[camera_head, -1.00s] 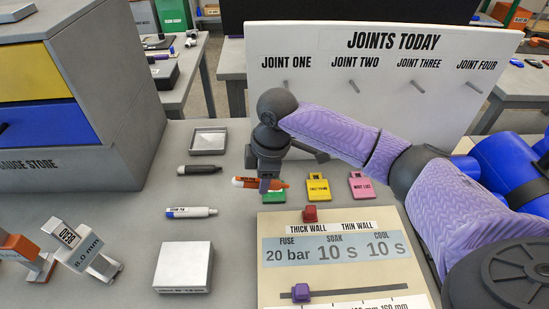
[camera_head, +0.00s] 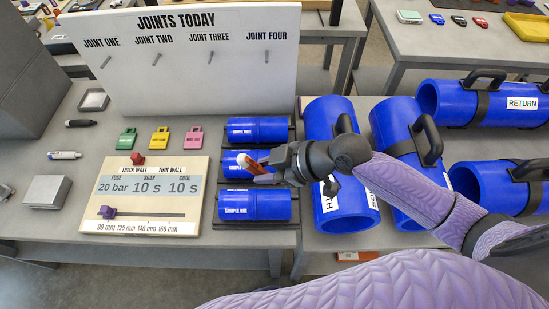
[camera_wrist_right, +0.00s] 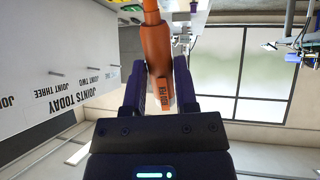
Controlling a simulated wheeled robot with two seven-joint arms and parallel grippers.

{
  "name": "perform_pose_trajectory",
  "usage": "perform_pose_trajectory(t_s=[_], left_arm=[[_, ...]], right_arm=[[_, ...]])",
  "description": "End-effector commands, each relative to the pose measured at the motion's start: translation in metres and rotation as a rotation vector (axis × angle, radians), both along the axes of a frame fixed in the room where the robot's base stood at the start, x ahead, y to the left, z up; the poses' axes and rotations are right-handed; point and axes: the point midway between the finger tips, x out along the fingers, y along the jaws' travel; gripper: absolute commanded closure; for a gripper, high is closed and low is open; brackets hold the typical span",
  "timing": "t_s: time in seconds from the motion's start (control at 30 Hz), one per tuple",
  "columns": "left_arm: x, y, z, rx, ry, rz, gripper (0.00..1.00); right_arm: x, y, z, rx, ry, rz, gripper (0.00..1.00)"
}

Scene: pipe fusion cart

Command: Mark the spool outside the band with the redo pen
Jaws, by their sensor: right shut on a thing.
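The right wrist view shows the orange pen (camera_wrist_right: 157,48) between the dark fingers. Three blue sample spools lie in a column on dark rests: a top one (camera_head: 257,130), a middle one (camera_head: 232,163) and a bottom one (camera_head: 255,205). The pen and gripper are over the middle spool and partly cover it. I cannot tell whether the pen touches it. My left gripper is not in view.
Large blue handled pipes (camera_head: 330,115) stand close to the right of my gripper. A settings board (camera_head: 146,222) with sliders lies left of the spools. Green, yellow and pink tags (camera_head: 160,138) lie behind it. The white joints board (camera_head: 200,75) stands at the back.

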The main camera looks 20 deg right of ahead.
Motion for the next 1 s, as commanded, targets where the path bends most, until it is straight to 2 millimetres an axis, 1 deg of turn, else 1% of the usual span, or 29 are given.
perform_pose_trajectory(t_s=[0.07, 0.47, 0.67, 1.0], left_arm=[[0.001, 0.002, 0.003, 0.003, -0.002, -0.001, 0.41], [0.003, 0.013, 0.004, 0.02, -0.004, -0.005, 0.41], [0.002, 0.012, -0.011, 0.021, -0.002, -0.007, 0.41], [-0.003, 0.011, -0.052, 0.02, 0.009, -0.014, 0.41]], right_arm=[[-0.001, 0.001, 0.003, 0.01, -0.006, -0.004, 1.0], [-0.001, 0.0, 0.004, 0.009, -0.007, -0.005, 1.0], [-0.001, 0.0, -0.014, 0.009, -0.006, -0.006, 1.0], [-0.001, 0.0, -0.062, 0.009, -0.005, -0.005, 1.0]])
